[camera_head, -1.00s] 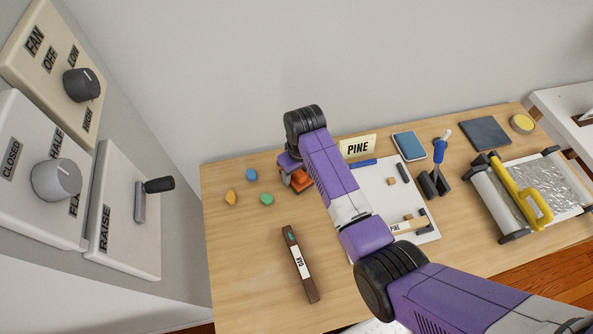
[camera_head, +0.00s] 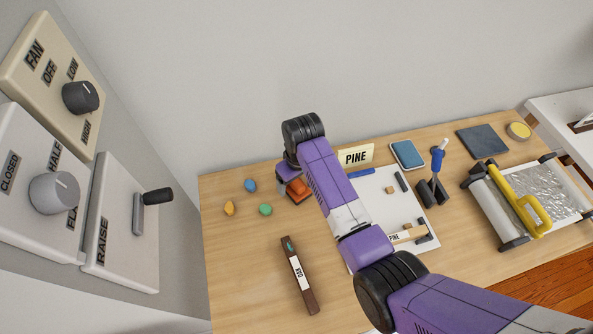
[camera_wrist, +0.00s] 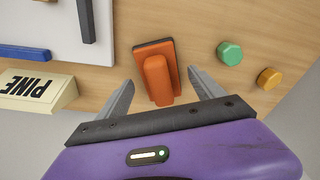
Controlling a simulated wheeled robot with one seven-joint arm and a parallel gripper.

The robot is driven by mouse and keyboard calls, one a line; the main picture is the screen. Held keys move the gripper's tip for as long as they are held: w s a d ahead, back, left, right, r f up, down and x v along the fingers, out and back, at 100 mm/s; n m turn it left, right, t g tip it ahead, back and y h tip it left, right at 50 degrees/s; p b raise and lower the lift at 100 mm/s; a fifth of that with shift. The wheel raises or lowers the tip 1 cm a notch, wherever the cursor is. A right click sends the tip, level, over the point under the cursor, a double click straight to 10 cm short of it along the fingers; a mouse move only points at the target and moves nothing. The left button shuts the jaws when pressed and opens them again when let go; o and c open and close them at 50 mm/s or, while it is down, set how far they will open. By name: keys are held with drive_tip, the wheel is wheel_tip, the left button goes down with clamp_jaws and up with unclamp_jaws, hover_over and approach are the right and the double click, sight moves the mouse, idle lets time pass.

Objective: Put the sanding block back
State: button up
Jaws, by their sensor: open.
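The sanding block (camera_wrist: 157,78) is orange with a dark base and a raised orange handle. It lies on the wooden table, and in the head view (camera_head: 297,192) it is partly hidden by my arm. In the wrist view my gripper (camera_wrist: 161,88) is open, with one grey finger on each side of the block's handle end. The fingers look apart from the block, and I cannot tell how far above the table they are. In the head view the fingers are mostly hidden behind my arm.
Green (camera_head: 265,210), blue (camera_head: 250,185) and orange (camera_head: 229,208) small pieces lie left of the block. A PINE sign (camera_head: 356,157) stands behind a white board (camera_head: 372,190). A brown strip (camera_head: 299,275) lies in front. The table's front left is clear.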

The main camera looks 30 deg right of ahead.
wheel_tip(320, 180, up, 11)
drive_tip(key=s, duration=0.1)
drive_tip(key=shift+s+d, duration=0.15)
drive_tip(key=shift+s, duration=0.05)
idle(0.5)
drive_tip(key=w+r+t, duration=0.4)
drive_tip(key=w+t, duration=0.1)
drive_tip(key=w, duration=0.4)
wheel_tip(320, 180, up, 3)
drive_tip(key=m+t+b, duration=0.1)
drive_tip(key=m+t, duration=0.1)
drive_tip(key=t, duration=0.7)
hover_over(298, 183)
drive_tip(key=f+v, duration=0.1)
drive_tip(key=v, duration=0.4)
drive_tip(key=f+b+v, duration=0.1)
drive_tip(key=f+v, duration=0.1)
drive_tip(key=v, duration=1.3)
drive_tip(key=s+f+v, duration=0.1)
drive_tip(key=f+v, duration=0.1)
drive_tip(key=v, duration=1.4)
drive_tip(key=shift+s+a+f+g+b, duration=0.25)
drive_tip(key=shift+s+a+g+b, duration=0.1)
drive_tip(key=shift+a+b, duration=0.1)
